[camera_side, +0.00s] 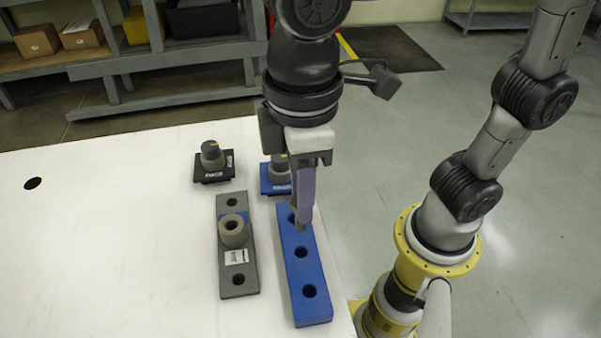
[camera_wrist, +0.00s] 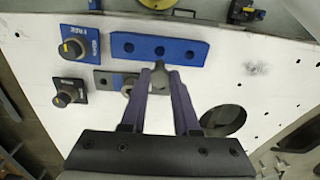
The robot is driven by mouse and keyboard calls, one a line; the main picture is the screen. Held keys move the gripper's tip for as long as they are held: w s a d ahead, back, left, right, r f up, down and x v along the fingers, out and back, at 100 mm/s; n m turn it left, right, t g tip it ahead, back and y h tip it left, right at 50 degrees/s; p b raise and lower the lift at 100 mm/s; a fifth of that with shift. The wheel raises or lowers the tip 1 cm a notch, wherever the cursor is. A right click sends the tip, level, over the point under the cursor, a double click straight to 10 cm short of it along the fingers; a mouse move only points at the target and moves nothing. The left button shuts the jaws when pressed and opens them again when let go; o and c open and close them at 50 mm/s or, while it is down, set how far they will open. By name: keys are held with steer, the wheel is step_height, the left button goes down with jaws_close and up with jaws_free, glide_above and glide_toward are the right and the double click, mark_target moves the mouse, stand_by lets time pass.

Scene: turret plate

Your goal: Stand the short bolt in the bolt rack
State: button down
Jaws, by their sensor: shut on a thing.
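My gripper (camera_side: 302,205) points down over the far part of the blue bolt rack (camera_side: 305,307), its purple fingers shut on a small grey piece, the short bolt (camera_side: 300,225). In the side view the bolt's lower end shows just below the fingertips, near the rack's far hole. I cannot tell whether it is in the hole or above it. In the wrist view the fingers (camera_wrist: 162,72) reach toward the rack (camera_wrist: 175,48), whose three holes look empty there. The fingers hide most of the bolt.
A grey plate (camera_side: 238,282) with a round grey bushing (camera_side: 233,231) lies left of the rack. Behind stand a black-based knobbed piece (camera_side: 213,160) and a blue-based one (camera_side: 276,180), partly hidden by my gripper. The white table is clear at left.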

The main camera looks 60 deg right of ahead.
mark_target(302, 228)
steer(key=shift+f, duration=2.75)
steer(key=shift+f, duration=1.6)
stand_by(1.4)
steer(key=shift+c, duration=1.3)
jaws_free()
steer(key=shift+r, duration=3.5)
